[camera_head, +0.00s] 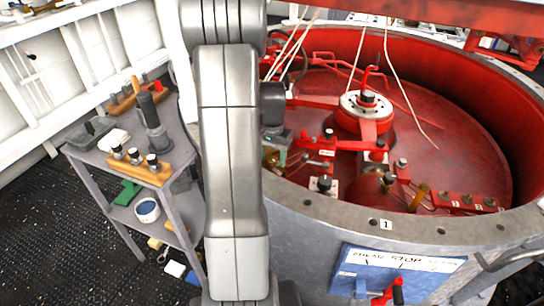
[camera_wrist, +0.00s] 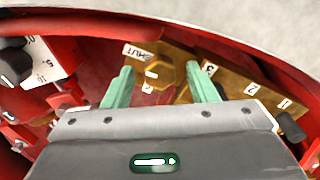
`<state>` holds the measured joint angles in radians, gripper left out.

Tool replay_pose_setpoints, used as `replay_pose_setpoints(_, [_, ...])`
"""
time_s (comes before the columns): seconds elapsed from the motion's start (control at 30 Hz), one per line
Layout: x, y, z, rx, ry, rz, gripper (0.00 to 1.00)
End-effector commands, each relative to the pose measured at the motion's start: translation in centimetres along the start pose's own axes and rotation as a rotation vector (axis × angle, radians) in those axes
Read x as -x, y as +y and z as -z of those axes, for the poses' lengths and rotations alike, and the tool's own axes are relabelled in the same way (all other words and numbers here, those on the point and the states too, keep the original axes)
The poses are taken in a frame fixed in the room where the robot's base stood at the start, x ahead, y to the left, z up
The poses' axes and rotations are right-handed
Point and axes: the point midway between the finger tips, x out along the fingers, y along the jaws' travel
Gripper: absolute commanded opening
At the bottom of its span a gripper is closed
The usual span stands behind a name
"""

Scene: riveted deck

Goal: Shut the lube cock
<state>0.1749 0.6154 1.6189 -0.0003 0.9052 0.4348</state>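In the wrist view, a brass fitting with a hexagonal part (camera_wrist: 160,75), apparently the lube cock, lies between and beyond my fingers. A white label reading SHUT (camera_wrist: 140,51) is beside it, to its upper left. My gripper (camera_wrist: 162,86) has its two green fingers spread apart, with nothing visibly clamped between them. The gripper body hides the lower part of the fitting, so I cannot tell its handle's position or whether a finger touches it. In the head view, a brass patch (camera_head: 270,158) shows beside my gripper (camera_head: 283,156), mostly hidden by my arm.
The red round pit (camera_head: 450,150) has a grey rim (camera_head: 340,212). A brass plate (camera_wrist: 240,75) numbered 1 to 3 is right of the fingers, with a dark knob (camera_wrist: 291,126). A dial (camera_wrist: 38,62) is left. A grey cart (camera_head: 170,190) stands outside the pit.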

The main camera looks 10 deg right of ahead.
Motion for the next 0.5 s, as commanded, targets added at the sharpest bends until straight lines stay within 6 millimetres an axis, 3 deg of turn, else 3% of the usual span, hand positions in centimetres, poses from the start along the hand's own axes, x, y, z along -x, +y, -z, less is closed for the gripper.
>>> replay_pose_setpoints(0.27, [0.3,0.0,0.0,0.000,0.000,0.000,0.52])
replay_pose_setpoints(0.5, [4.2,0.0,0.1,0.000,0.004,0.002,0.52])
